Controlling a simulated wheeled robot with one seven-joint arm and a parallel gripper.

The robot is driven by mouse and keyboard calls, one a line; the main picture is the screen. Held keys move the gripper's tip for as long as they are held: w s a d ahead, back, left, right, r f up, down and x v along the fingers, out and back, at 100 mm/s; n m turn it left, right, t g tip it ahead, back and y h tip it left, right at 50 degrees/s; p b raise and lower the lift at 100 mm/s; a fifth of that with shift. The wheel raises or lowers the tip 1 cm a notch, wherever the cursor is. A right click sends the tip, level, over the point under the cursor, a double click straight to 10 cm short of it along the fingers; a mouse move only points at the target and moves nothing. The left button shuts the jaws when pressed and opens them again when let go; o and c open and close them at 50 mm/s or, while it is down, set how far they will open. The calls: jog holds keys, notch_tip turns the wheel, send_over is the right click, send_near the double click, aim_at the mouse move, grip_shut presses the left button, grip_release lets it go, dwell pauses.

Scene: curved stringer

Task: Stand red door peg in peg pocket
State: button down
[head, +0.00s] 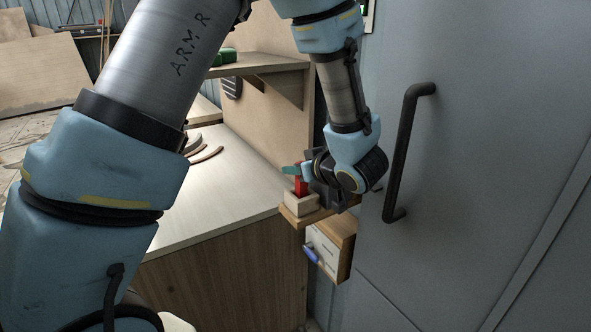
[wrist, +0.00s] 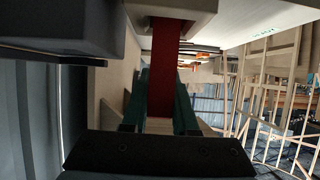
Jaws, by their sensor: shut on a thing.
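The red door peg (head: 301,187) stands roughly upright at the pale block with the peg pocket (head: 300,204). Its lower end meets the block's top; how deep it sits is hidden. My gripper (head: 295,171) has teal fingers and is shut on the peg's upper part, above the block. In the wrist view the red peg (wrist: 164,65) runs between the teal fingers of my gripper (wrist: 161,100) up to the pale block (wrist: 192,8) at the top edge. The pocket's opening cannot be seen clearly in either view.
The block rests on a small wooden shelf (head: 309,219) beside a grey door with a black handle (head: 402,150). A wooden box with a paper and a blue item (head: 311,253) hangs below. A workbench (head: 235,185) with curved pieces stands to the left.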

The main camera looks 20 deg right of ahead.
jog(key=shift+f, duration=0.3)
jog(key=shift+f, duration=0.15)
jog(key=c, duration=0.7)
grip_release()
jog(key=shift+s+r, duration=0.15)
jog(key=shift+r, duration=0.05)
jog(key=b+v, duration=0.2)
jog(key=v, duration=0.9)
jog(key=shift+s+r, duration=0.15)
jog(key=shift+s, duration=0.2)
jog(key=shift+d, duration=0.1)
